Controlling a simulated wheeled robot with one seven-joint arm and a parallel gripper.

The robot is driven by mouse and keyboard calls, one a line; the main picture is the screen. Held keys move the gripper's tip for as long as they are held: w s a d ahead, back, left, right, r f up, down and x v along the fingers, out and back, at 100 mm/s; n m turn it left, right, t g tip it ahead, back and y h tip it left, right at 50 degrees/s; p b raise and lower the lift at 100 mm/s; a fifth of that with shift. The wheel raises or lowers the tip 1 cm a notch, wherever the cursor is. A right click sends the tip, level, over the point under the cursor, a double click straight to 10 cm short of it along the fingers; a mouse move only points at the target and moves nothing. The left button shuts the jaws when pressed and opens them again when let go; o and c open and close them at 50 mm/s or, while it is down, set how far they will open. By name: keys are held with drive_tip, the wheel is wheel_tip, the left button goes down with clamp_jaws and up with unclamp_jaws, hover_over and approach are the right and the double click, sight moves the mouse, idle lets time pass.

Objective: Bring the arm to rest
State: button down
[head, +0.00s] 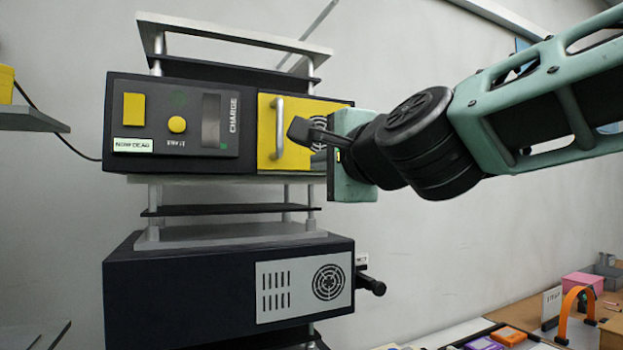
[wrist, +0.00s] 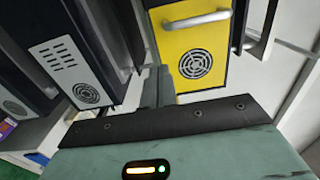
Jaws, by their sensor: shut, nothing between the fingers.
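My arm reaches in from the right in the head view. My gripper (head: 298,130) is at the front of the upper dark unit (head: 190,92), by the yellow panel (head: 267,150) with its silver bar handle (head: 279,122). The fingertips appear just right of the handle; whether they touch it I cannot tell. The gripper is shut and holds nothing. In the wrist view the yellow panel (wrist: 188,42) and its handle (wrist: 196,20) show beyond my gripper's body, and the fingertips are not clear there.
A lower dark unit (head: 200,290) with a grey vent plate and a black knob (head: 372,286) at its right stands below. A shelf (head: 30,118) is at the left. A bench with an orange arch (head: 575,310) and a pink box (head: 583,285) is at the lower right.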

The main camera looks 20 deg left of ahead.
drive_tip(key=shift+b+v, duration=0.45)
drive_tip(key=shift+v, duration=0.85)
drive_tip(key=s+d+f+n+g+h, duration=0.2)
drive_tip(key=s+d+f+n, duration=0.15)
drive_tip(key=f, duration=0.55)
drive_tip(key=s+d+f+n+g+h+b, duration=0.1)
drive_tip(key=s+d+f+n+g+h, duration=0.2)
drive_tip(key=f, duration=0.7)
drive_tip(key=s+d+f+n+g+h, duration=0.15)
drive_tip(key=d+f+n, duration=0.3)
drive_tip(key=f, duration=0.45)
drive_tip(key=s+d+f+n+g+h, duration=0.1)
drive_tip(key=s+d+f+h, duration=0.1)
drive_tip(key=s+d+f, duration=0.2)
drive_tip(key=s+d+f+n+g+h, duration=0.2)
drive_tip(key=s+d+f, duration=0.2)
drive_tip(key=d, duration=0.6)
drive_tip(key=s+d+f+n+g+h+b, duration=0.1)
drive_tip(key=s+d+f+g+h, duration=0.1)
drive_tip(key=s+d+f, duration=0.2)
drive_tip(key=d+f, duration=0.2)
drive_tip(key=d, duration=0.1)
drive_tip(key=shift+s+f+n+h, duration=0.3)
drive_tip(key=shift+s+n+h, duration=0.05)
drive_tip(key=shift+n, duration=0.05)
drive_tip(key=shift+d, duration=0.15)
